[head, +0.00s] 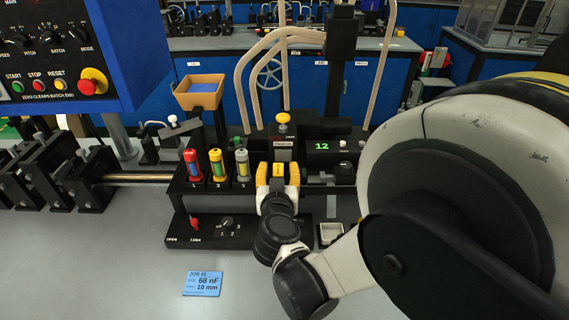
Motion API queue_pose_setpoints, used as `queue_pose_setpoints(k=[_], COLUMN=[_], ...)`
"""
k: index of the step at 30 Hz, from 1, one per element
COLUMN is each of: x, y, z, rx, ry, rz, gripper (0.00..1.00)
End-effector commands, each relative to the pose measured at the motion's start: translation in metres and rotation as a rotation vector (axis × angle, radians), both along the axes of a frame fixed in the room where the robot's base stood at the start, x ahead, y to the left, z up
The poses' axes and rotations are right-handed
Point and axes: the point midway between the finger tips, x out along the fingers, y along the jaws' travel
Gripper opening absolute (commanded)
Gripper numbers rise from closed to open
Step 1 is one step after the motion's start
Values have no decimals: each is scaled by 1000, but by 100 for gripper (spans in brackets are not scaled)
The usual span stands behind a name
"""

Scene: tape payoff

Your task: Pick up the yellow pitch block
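My gripper (278,174) is low at the middle of the black fixture, with its two yellow-and-white fingers apart. A small yellow block (278,168) with a dark mark shows between the fingers, below the dark housing. I cannot tell whether the fingers touch it or whether the block is resting on the fixture. Its lower part is hidden by my gripper. A separate yellow cylinder (216,164) stands upright in position 2 of the rack, left of my gripper and apart from it.
A red cylinder (193,166) and a grey cylinder (242,164) flank the yellow one. A yellow knob (283,118) tops the housing. A display (322,146) reads 12. A blue job card (203,284) lies on the bare grey bench at front left.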

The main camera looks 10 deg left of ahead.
Motion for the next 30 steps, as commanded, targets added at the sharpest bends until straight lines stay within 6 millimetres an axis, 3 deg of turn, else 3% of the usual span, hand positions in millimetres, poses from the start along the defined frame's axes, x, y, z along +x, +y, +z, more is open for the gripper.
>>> queue_pose_setpoints(k=[1,4,5,20,26,29,30], x=[0,0,0,0,0,-1,-3], y=[0,0,0,0,0,0,-11], z=[0,0,0,3,27,48,52], rx=[0,0,0,0,0,0,1], ry=[0,0,0,0,0,0,0], rz=[0,0,0,0,0,0,-2], gripper=[34,3,0,0,0,0,0])
